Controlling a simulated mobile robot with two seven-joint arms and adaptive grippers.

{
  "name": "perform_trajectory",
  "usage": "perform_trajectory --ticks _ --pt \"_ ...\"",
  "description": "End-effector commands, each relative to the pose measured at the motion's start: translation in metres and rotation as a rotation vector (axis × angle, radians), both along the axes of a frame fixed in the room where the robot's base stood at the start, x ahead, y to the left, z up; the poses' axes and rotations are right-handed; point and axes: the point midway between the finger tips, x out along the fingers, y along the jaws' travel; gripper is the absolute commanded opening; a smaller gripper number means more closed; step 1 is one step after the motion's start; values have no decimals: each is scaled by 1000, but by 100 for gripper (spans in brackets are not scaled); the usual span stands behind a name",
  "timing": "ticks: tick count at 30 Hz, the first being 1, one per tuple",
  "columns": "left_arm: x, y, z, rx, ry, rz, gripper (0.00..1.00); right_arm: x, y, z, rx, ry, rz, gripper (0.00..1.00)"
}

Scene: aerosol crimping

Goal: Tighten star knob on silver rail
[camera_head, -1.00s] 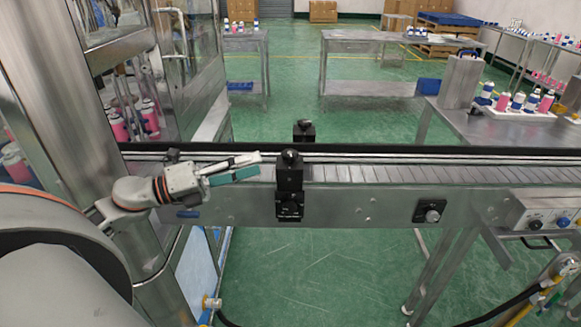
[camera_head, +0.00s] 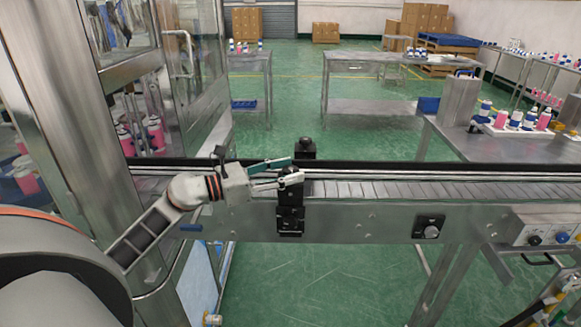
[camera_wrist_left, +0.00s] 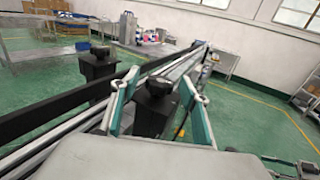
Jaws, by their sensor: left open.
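A dark star knob (camera_wrist_left: 158,87) sits on top of a black clamp block on the near side of the conveyor, next to the silver rail (camera_head: 400,177). In the head view the block (camera_head: 290,218) shows, but the fingers partly cover the knob. My left gripper (camera_head: 292,169) is open at the knob's height, with one teal-padded finger on each side of it. In the left wrist view the knob lies between the spread fingertips; I cannot tell whether they touch it. My right gripper is not in view.
A second black block with a knob (camera_head: 306,145) stands across the belt; its knob also shows in the left wrist view (camera_wrist_left: 101,52). A steel machine frame (camera_head: 70,110) rises at the left. The conveyor belt (camera_head: 420,189) to the right is clear.

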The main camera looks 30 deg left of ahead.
Motion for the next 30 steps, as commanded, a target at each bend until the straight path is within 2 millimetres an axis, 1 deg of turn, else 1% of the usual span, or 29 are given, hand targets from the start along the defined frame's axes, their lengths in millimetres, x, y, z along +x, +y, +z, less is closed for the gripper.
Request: perform_trajectory --ticks 1,4,13,14,15,17,18,25,28,30 --pt "4 -2 1 -1 -1 1 45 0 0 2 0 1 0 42" --pt "8 -5 1 0 0 0 45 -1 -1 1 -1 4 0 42" --pt "9 -7 0 1 1 -1 45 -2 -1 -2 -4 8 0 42" --pt "9 -7 0 1 1 -1 38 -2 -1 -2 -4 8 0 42" --pt "9 -7 0 1 1 -1 27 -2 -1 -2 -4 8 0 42" --pt "9 -6 0 1 1 -1 12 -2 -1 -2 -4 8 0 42" --pt "9 -6 0 1 1 -1 6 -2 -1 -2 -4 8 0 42" --pt "10 -6 -1 1 -2 -9 6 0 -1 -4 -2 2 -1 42" --pt "10 -6 -2 2 -5 -32 6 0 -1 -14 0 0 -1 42" --pt "11 -6 -2 3 -7 -52 6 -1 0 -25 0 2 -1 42"
